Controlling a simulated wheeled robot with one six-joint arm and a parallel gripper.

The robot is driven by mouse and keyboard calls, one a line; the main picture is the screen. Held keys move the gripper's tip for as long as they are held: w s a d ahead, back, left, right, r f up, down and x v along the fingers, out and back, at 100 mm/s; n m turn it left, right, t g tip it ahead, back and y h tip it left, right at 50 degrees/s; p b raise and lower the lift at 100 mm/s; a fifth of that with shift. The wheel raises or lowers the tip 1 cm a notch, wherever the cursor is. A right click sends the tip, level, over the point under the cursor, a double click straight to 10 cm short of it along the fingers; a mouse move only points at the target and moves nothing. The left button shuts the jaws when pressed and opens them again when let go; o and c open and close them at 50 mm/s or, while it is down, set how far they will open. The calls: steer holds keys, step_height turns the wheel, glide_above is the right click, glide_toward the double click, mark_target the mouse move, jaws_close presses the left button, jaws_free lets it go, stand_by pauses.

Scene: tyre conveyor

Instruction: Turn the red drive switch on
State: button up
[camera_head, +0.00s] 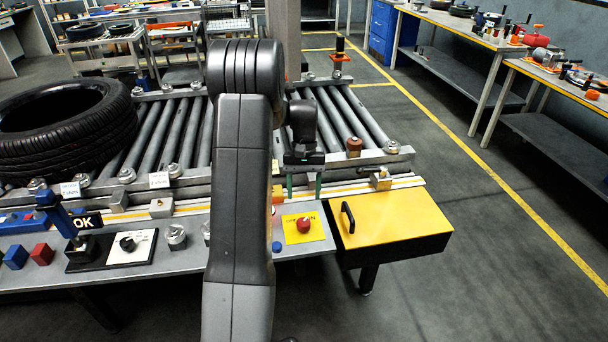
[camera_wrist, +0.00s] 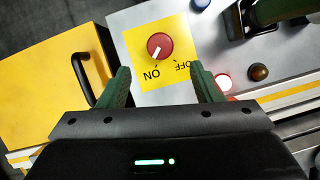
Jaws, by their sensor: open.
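The red drive switch (camera_head: 304,225) is a round knob on a yellow plate on the panel. In the wrist view the switch (camera_wrist: 160,46) shows a white pointer mark running toward the lower left, on the side of the ON label (camera_wrist: 152,74). The OFF label (camera_wrist: 183,66) is to the right, partly covered by a finger. My gripper (camera_head: 304,184) is open and empty, on the conveyor side of the switch in the head view. In the wrist view my gripper (camera_wrist: 161,76) has its green fingers apart below the knob, not around it.
A yellow box (camera_head: 392,224) with a black handle is right of the switch. A blue button (camera_head: 276,246) is just left of it. Conveyor rollers (camera_head: 350,113) lie behind, with a tyre (camera_head: 65,130) at the far left. Floor is free to the right.

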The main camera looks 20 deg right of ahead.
mark_target(304, 220)
steer(key=v, duration=0.5)
steer(key=shift+w+r, duration=0.1)
steer(key=shift+r, duration=0.15)
steer(key=p+x, duration=0.1)
steer(key=x, duration=1.3)
steer(key=shift+r, duration=0.1)
